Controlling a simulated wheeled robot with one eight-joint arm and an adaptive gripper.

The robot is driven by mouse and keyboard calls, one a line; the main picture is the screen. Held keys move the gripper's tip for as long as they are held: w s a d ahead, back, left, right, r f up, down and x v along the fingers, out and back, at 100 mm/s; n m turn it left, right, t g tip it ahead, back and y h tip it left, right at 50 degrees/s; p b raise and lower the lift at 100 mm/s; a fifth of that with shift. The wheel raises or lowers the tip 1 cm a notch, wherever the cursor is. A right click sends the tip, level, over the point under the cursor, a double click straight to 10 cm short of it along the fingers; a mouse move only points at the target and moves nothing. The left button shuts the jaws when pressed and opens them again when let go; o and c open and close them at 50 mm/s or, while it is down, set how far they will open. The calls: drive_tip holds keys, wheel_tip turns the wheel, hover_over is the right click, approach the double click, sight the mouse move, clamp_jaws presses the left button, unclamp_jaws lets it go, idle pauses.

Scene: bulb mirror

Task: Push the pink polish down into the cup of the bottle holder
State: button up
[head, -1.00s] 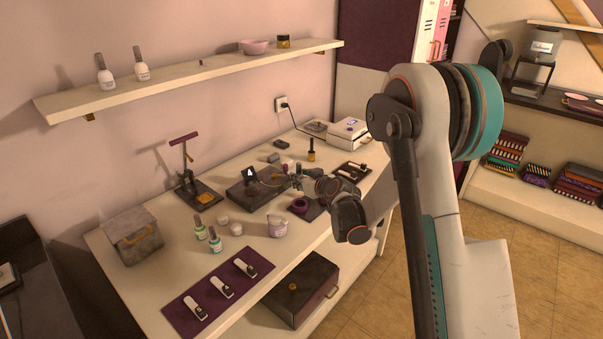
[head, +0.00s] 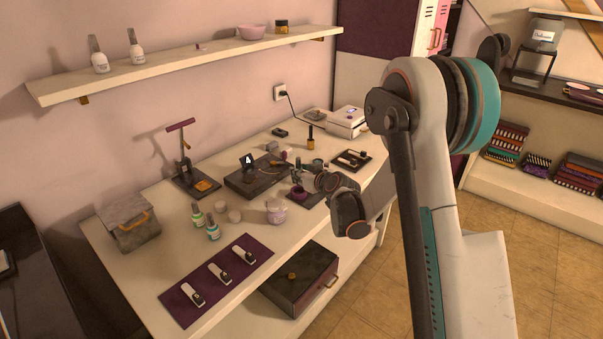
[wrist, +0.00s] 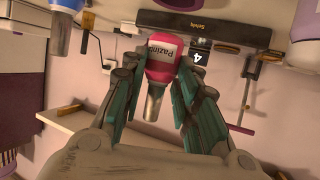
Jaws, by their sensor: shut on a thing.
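The pink polish (wrist: 163,62) is a small bottle with a white label and a silver cap, and shows upside down in the wrist view. My gripper (wrist: 162,85) is shut on it, with a teal-lined finger on each side. In the head view my gripper (head: 299,174) is just above a purple round cup (head: 298,193), which I take to be the bottle holder, on a dark mat. The polish is too small there to make out, and I cannot tell whether it touches the cup.
A dark block with a "4" sign (head: 247,162) stands left of my gripper. A lilac jar (head: 277,211) is in front, and a black-capped amber bottle (head: 310,142) is behind. A dark tray (head: 350,161) lies to the right. The table front holds a purple mat (head: 190,307).

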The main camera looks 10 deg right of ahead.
drive_tip(key=shift+f, duration=1.3)
drive_tip(key=shift+f, duration=1.15)
idle(0.5)
drive_tip(key=shift+r, duration=0.15)
drive_tip(key=shift+r+p, duration=0.3)
drive_tip(key=shift+r, duration=0.45)
drive_tip(key=shift+b, duration=0.45)
idle(1.4)
drive_tip(key=shift+f, duration=0.95)
drive_tip(key=o, duration=1.2)
drive_tip(key=shift+s+r, duration=0.1)
drive_tip(key=shift+s, duration=0.05)
